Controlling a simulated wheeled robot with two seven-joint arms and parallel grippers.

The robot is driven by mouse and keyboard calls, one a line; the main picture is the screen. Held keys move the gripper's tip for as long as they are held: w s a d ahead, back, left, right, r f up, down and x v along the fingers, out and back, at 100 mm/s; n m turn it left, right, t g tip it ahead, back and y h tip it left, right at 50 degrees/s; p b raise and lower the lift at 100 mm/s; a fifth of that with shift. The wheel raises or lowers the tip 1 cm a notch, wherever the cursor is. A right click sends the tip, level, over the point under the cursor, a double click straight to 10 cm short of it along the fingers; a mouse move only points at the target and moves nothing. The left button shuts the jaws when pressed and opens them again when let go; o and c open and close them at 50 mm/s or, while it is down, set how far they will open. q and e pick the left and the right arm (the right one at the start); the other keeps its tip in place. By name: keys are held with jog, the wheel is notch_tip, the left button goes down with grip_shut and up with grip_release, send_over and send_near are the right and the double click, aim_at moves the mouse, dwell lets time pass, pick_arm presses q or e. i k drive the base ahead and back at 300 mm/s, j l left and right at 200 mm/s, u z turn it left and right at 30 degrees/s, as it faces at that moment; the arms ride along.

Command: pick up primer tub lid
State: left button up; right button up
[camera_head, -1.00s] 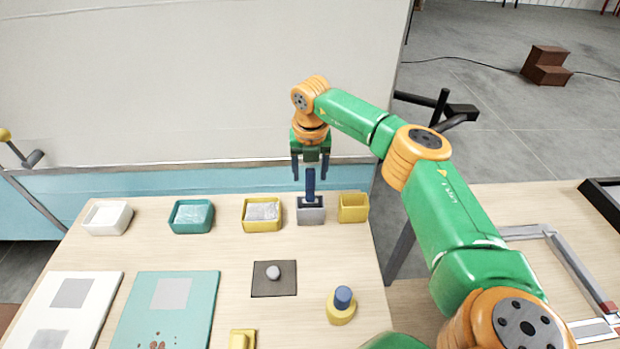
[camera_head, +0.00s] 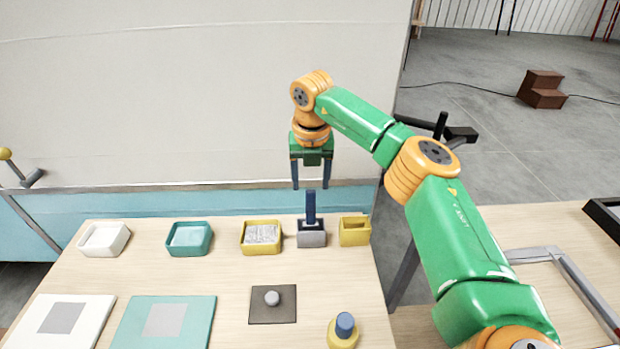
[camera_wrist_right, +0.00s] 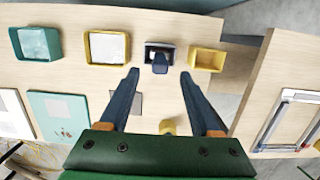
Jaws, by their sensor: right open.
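The lid appears to be the flat dark grey square with a round grey knob (camera_head: 272,305), lying on the table in front of the tubs. In the right wrist view a grey patch of it (camera_wrist_right: 135,103) shows partly behind a finger. The grey tub (camera_head: 312,239) stands in the back row with a dark blue handle (camera_head: 311,208) upright in it. My right gripper (camera_head: 311,187) is open and empty above that handle, behind the lid. In the right wrist view its fingers (camera_wrist_right: 158,78) are spread wide. My left gripper is out of view.
White (camera_head: 104,252), teal (camera_head: 188,250) and yellow (camera_head: 260,251) tubs line the back, with a small yellow box (camera_head: 354,240) at the right end. A round yellow piece with a blue top (camera_head: 343,338) stands in front, right of the lid. White and teal boards lie front left.

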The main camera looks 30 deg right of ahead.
aim_at(269, 304)
jog(key=k, duration=1.5)
